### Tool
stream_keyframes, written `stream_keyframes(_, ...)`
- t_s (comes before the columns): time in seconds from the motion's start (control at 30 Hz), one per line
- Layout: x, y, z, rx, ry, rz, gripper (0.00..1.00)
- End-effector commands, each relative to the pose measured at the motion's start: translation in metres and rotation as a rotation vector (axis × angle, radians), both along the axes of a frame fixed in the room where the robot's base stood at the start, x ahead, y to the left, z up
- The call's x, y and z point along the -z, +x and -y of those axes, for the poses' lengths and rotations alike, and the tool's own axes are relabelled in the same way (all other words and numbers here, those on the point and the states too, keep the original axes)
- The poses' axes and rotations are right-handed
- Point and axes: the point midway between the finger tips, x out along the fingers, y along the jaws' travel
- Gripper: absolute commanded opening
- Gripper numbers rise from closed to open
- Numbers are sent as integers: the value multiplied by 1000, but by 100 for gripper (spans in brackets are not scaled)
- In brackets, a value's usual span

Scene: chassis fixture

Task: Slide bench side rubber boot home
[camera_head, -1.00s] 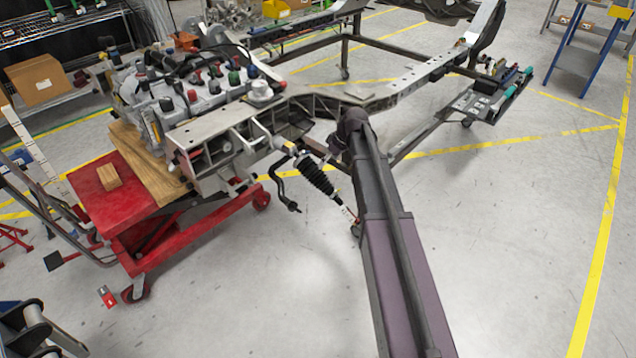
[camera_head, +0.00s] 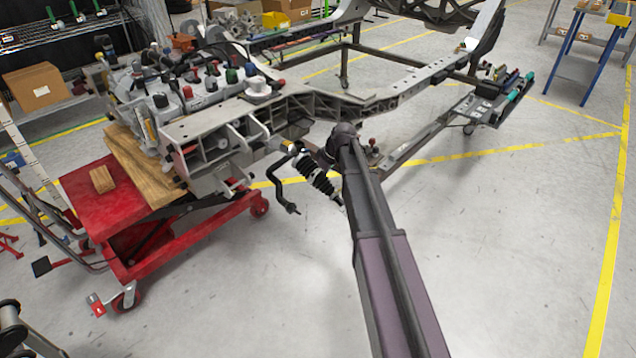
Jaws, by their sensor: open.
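The black ribbed rubber boot (camera_head: 318,178) sits on the steering rod below the silver chassis rail, sloping down to the right.
A red lift cart (camera_head: 85,190) with wood blocks stands at the left under the chassis front. A black curved bar (camera_head: 280,190) hangs just left of the boot. The silver chassis rail (camera_head: 215,120) is above. The grey floor (camera_head: 500,240) at the right is clear.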

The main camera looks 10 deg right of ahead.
Motion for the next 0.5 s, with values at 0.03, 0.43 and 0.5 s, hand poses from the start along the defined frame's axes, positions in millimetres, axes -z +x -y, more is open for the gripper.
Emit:
stream_keyframes(0.03, 5, 1, -1, 0, 0, 0, 100)
stream_keyframes(0.43, 8, 2, -4, -1, 0, 0, 100)
stream_keyframes(0.5, 8, 2, -4, -1, 0, 0, 100)
